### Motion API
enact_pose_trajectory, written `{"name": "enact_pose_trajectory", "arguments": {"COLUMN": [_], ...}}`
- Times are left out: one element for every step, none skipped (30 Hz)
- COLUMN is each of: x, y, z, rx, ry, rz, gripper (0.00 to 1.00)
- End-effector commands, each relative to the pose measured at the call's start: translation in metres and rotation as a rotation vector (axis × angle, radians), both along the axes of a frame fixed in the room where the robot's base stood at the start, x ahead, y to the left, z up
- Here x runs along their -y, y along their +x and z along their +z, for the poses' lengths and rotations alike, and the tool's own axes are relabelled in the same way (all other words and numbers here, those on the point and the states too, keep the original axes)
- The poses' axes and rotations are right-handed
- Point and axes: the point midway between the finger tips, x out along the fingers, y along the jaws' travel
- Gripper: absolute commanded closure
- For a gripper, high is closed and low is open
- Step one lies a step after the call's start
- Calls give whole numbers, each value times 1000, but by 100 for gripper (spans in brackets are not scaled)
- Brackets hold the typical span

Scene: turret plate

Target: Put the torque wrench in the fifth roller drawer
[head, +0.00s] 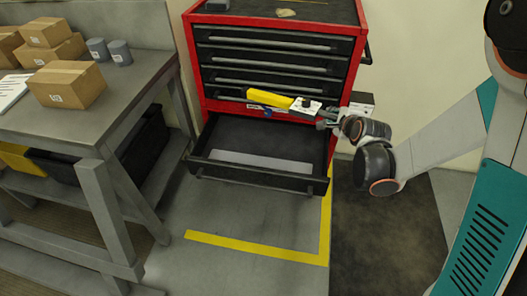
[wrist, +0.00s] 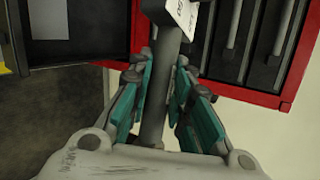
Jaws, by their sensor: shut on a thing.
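The torque wrench (head: 275,99) has a yellow part, a white label and a dark grey shaft. My gripper (head: 328,118) is shut on its right end, and the yellow part points left across the cabinet front. In the wrist view, my gripper (wrist: 163,75) has its teal pads on both sides of the grey shaft (wrist: 154,115). The lowest visible roller drawer (head: 250,178) is pulled well out, and the wrench is above its rear part. The drawer also shows at the left of the wrist view (wrist: 85,50). A pale flat sheet (head: 262,163) lies in it.
The red cabinet (head: 195,75) has several shut drawers above the open one. A grey workbench (head: 95,125) with cardboard boxes (head: 68,83) stands close on the left. Yellow floor tape (head: 255,248) marks clear floor before the drawer.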

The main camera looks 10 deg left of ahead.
Motion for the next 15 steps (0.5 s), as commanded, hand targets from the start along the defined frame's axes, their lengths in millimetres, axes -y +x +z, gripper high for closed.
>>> {"name": "enact_pose_trajectory", "arguments": {"x": [-11,-17,-25,-31,-38,-46,-52,-58,-67,-74,-80,-88,-94,-100,-107], "y": [13,19,27,33,39,47,52,58,65,70,75,81,85,89,94], "z": [-9,-14,-20,-25,-30,-37,-42,-47,-54,-59,-64,-71,-76,-81,-87], "rx": [2,3,4,4,6,8,9,10,13,15,16,19,21,22,25], "ry": [7,9,13,15,16,21,21,26,28,31,32,36,38,42,44], "rz": [20,35,53,67,81,98,112,126,145,158,172,189,201,214,229], "gripper": [100,100,100,100,100,100,100,100,100,100,100,100,100,100,100]}}
